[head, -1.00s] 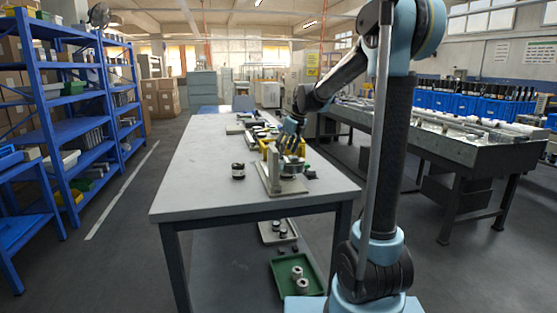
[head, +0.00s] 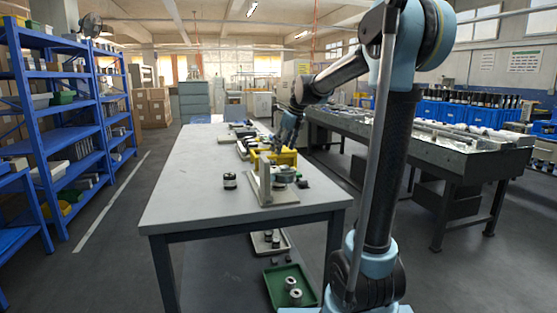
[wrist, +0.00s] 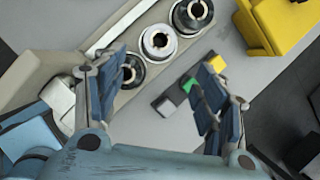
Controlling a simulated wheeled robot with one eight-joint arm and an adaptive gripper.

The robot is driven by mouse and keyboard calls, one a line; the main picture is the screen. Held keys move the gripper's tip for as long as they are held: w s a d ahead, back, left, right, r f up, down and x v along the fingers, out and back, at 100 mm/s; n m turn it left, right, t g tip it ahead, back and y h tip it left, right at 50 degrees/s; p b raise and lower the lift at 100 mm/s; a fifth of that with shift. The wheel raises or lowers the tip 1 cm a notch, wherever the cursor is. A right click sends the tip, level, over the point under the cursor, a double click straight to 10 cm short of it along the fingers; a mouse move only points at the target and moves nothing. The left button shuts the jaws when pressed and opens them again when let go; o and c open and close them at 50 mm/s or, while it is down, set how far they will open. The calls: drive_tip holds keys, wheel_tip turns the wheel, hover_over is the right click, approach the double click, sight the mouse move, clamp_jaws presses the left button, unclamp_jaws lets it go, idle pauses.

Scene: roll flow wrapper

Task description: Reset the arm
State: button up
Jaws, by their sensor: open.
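My gripper (head: 287,140) is above the far part of the light worktable (head: 190,195), over the beige fixture (head: 265,190) and near the yellow bin (head: 285,157). In the wrist view my gripper (wrist: 163,92) has its two blue-padded fingers spread wide with nothing between them. Below it, the fixture holds a row of round rolls, including a white one (wrist: 157,43) and a black one (wrist: 191,14).
A dark roll with a pale band (head: 230,181) stands alone on the table. A green tray (head: 272,286) with rolls is below the table. Blue shelves (head: 75,133) stand left; a grey bench (head: 440,150) with blue crates stands right. The table's near left is clear.

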drive_tip(key=s+d+f+n+t+h, duration=0.2)
drive_tip(key=s+d+f+n, duration=0.3)
drive_tip(key=s+d+n, duration=0.55)
drive_tip(key=s+d+f+n+t+h, duration=0.1)
drive_tip(key=s+d+f+n+t, duration=0.1)
drive_tip(key=s+d+f+n, duration=0.8)
drive_tip(key=s+a+f+n+g, duration=0.1)
drive_tip(key=s+f+n+g, duration=0.1)
drive_tip(key=s, duration=0.6)
drive_tip(key=s+a+f+n+g, duration=0.1)
drive_tip(key=s+f+n+g, duration=0.1)
drive_tip(key=s, duration=0.6)
wheel_tip(320, 180, down, 3)
drive_tip(key=shift+s+a+r+n+g, duration=0.1)
drive_tip(key=shift+s+a+n+g, duration=0.15)
drive_tip(key=shift+n+g, duration=0.25)
drive_tip(key=shift+w+f, duration=0.2)
drive_tip(key=shift+w, duration=0.25)
